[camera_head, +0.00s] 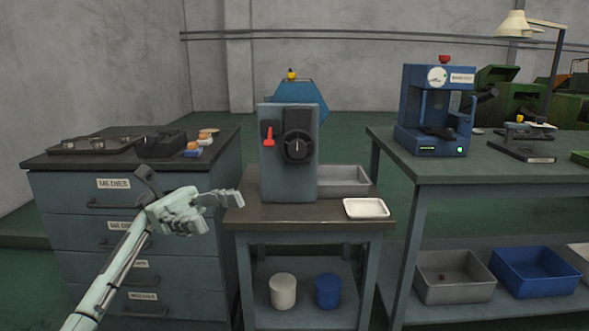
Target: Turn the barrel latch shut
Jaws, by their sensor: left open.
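A grey machine housing (273,185) stands upright on the small middle table. Its front carries a round black knob (297,147) with a pale mark and, to the left of it, a small red lever (268,137) on a dark plate. I cannot tell for sure which of these is the barrel latch, or whether it is shut. My left gripper (219,211) is open and empty, below and to the left of the housing, near the table's left edge, and apart from the knob and lever. Its fingers point right. My right gripper is not in view.
A drawer cabinet (75,193) with parts on top stands left, behind my left arm. A grey bin (345,180) and a white tray (366,208) sit right of the housing. A blue press (434,110) stands on the right bench (500,165). The table's front strip is clear.

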